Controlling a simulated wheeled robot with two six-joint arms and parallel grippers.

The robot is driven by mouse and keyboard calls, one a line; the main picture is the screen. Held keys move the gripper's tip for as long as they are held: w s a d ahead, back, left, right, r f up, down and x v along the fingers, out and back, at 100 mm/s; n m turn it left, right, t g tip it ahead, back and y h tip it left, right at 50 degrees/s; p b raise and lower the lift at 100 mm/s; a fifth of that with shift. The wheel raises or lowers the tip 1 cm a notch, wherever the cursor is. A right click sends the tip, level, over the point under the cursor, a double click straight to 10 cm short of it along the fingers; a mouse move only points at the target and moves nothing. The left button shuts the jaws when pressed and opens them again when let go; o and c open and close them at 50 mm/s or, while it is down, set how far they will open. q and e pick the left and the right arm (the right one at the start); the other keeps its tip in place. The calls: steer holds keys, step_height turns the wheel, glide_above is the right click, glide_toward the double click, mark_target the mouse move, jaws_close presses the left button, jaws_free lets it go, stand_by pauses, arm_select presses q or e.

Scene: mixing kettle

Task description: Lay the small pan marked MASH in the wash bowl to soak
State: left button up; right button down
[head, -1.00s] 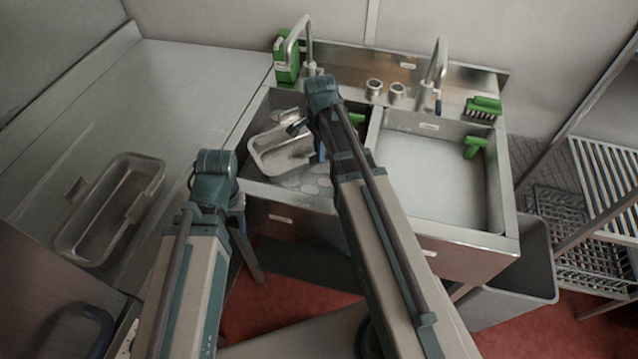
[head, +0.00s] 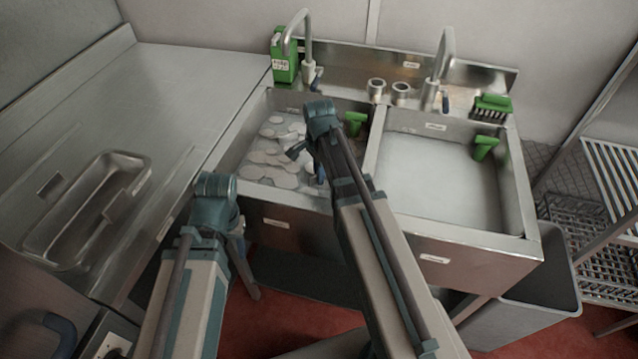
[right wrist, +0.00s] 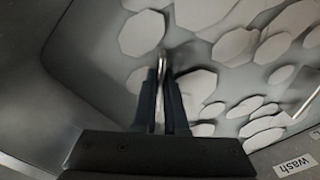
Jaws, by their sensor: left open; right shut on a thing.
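The wash bowl (head: 230,168) is the left sink basin, with pale flakes over its water; its "wash" label (right wrist: 297,163) shows in the right wrist view. My right gripper (right wrist: 162,78) is low over this basin, shut on a thin metal strip (right wrist: 162,62), seemingly part of the small pan. The rest of that pan cannot be made out in either view, and no MASH marking is readable. My left gripper (head: 238,230) is open, low in front of the sink's left side, its fingers mostly hidden by my arm.
Taps, a green bottle (head: 284,58) and a brush (head: 492,105) stand along the back.

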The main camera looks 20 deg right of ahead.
steer(key=shift+f, duration=0.55)
arm_select(q)
steer(key=shift+f, duration=0.45)
arm_select(e)
steer(key=shift+r, duration=0.1)
arm_select(q)
steer(key=shift+f, duration=0.1)
arm_select(e)
steer(key=c, duration=1.4)
jaws_free()
steer(key=shift+f, duration=0.2)
steer(key=o, duration=0.4)
steer(key=shift+r, duration=0.1)
steer(key=shift+o, duration=0.2)
steer(key=shift+r, duration=0.15)
